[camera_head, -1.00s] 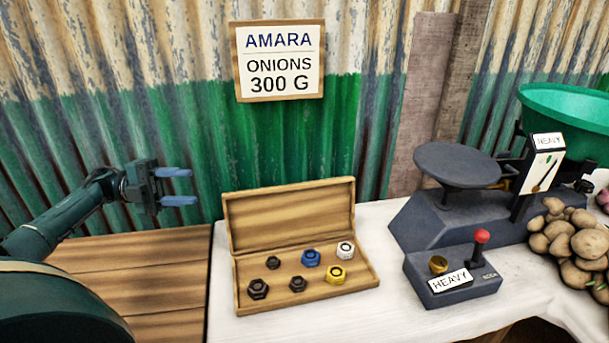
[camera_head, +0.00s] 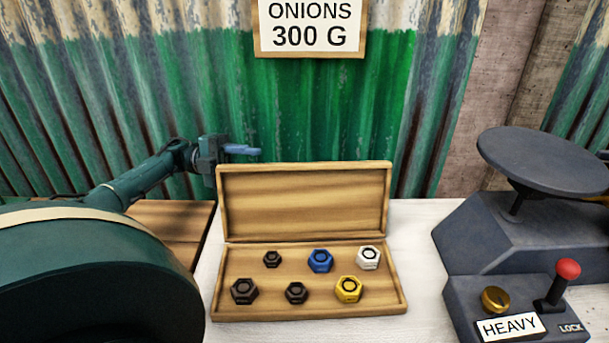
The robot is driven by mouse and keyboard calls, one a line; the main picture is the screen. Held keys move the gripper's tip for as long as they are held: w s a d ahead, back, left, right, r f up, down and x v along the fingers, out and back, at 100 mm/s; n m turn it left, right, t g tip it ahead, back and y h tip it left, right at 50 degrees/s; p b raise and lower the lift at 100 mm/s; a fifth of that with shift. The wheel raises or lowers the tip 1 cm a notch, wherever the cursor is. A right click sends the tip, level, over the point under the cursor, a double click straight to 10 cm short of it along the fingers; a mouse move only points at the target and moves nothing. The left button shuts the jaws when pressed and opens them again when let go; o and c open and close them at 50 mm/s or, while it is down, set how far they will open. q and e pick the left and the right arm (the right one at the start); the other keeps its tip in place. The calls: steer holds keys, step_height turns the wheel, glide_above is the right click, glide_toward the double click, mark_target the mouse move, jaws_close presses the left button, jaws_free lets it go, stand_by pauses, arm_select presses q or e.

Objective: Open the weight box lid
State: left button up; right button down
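The wooden weight box (camera_head: 310,309) stands on the white-topped table in the middle of the view. Its lid (camera_head: 305,200) is raised upright at the back, and the inside is in plain view. Several hexagonal weights lie in it: dark ones (camera_head: 244,291), a blue one (camera_head: 320,261), a white one (camera_head: 369,257) and a yellow one (camera_head: 348,289). My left gripper (camera_head: 240,150) is above and behind the lid's left corner, apart from it. Its blue fingers overlap in this view, so their gap is unclear. My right gripper is out of view.
A dark scale with a round plate (camera_head: 545,160) stands at the right. In front of it is a control block with a brass knob (camera_head: 495,299), a red-topped lever (camera_head: 568,269) and a HEAVY label. A sign (camera_head: 310,28) hangs on the corrugated wall behind.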

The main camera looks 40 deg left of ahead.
arm_select(q)
glide_toward(304, 170)
steer(key=w+d, duration=0.2)
steer(key=w+d+f, duration=0.1)
steer(key=w+d, duration=0.1)
steer(key=w+d+f, duration=0.1)
steer(key=w+d, duration=0.1)
steer(key=shift+w+d+p, duration=0.3)
steer(key=shift+w+p, duration=0.1)
steer(key=shift+c, duration=0.4)
jaws_close()
